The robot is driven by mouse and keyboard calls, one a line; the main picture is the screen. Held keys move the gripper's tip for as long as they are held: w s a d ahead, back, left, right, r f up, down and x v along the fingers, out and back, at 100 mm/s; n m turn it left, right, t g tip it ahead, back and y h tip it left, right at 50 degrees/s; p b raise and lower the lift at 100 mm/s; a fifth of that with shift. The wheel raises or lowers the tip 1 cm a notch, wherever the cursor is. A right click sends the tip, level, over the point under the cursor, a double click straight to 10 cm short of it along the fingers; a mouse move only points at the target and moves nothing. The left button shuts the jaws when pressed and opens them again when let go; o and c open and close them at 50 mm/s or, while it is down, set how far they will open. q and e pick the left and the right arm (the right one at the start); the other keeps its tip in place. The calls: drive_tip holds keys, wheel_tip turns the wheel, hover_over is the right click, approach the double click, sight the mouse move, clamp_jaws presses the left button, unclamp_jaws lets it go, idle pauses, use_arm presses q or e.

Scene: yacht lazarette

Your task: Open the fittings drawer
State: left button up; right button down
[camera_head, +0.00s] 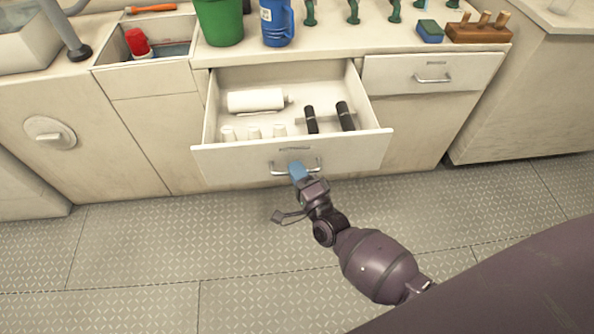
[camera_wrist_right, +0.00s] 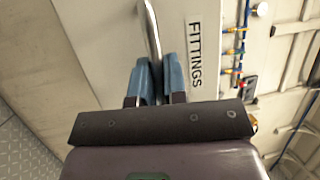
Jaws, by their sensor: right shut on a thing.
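The fittings drawer (camera_head: 352,148) is pulled out from the white cabinet, and its inside shows. A white cylinder (camera_head: 256,100), two black cylinders (camera_head: 345,115) and several small white pieces (camera_head: 254,132) lie in it. My right gripper (camera_head: 297,170) is at the drawer's front, with its blue fingers shut on the metal handle (camera_head: 312,166). In the right wrist view the fingers (camera_wrist_right: 157,80) close around the handle bar (camera_wrist_right: 150,28), beside the label FITTINGS (camera_wrist_right: 195,55). My left gripper is not in view.
A shut drawer (camera_head: 432,75) is at the right. On the counter stand a green bucket (camera_head: 219,20), a blue jug (camera_head: 277,22), a blue-green sponge (camera_head: 430,32) and a wooden block (camera_head: 478,32). The metal floor (camera_head: 130,250) before the cabinets is clear.

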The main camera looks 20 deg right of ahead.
drive_tip(key=shift+a, duration=0.1)
drive_tip(key=c, duration=1.2)
unclamp_jaws()
drive_tip(key=shift+r, duration=0.1)
